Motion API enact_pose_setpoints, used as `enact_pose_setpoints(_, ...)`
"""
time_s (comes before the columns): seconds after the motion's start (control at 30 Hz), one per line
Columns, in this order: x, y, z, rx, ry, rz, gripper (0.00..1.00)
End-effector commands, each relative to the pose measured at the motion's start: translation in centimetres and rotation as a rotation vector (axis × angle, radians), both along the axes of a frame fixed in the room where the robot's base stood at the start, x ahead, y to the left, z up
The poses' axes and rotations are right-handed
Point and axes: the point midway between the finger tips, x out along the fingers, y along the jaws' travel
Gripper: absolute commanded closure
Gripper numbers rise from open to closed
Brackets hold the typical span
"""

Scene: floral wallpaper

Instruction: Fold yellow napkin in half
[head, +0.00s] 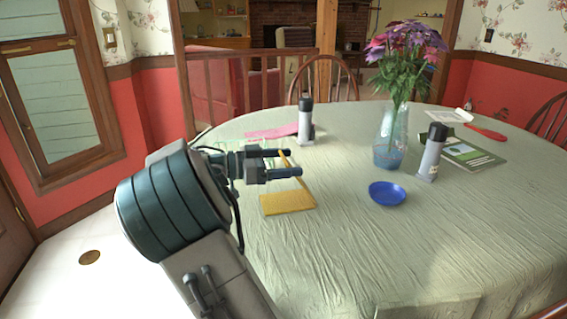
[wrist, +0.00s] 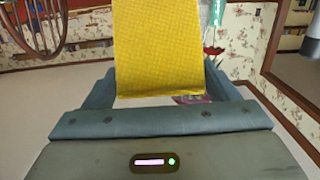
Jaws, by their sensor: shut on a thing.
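The yellow napkin (head: 288,202) is partly on the green-clothed table (head: 340,250) near its left edge. One end is lifted and rises to my gripper (head: 288,163), which is shut on it a little above the table. In the wrist view the napkin (wrist: 158,45) hangs between the fingers of my gripper (wrist: 160,90) and fills the middle. The lower part lies flat on the cloth in the head view. The exact gripped edge is partly hidden by the fingers.
A blue bowl (head: 387,194) sits right of the napkin. Behind are a flower vase (head: 390,150), two grey bottles with black caps (head: 305,125) (head: 431,155), a pink cloth (head: 270,132) and a green booklet (head: 470,153). The table's front is clear.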

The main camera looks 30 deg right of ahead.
Motion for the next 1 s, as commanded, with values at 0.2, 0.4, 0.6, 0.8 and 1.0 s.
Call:
enact_pose_setpoints(0.2,0.0,0.0,0.0,0.001,0.000,0.001,0.00)
enact_pose_setpoints(0.4,0.2,0.4,0.1,0.001,0.000,0.003,0.00)
enact_pose_setpoints(0.6,0.9,3.5,0.4,0.000,0.001,0.006,0.00)
enact_pose_setpoints(0.8,2.0,8.1,0.7,0.000,0.000,0.005,0.00)
enact_pose_setpoints(1.0,2.8,11.7,0.8,-0.001,0.000,0.003,0.00)
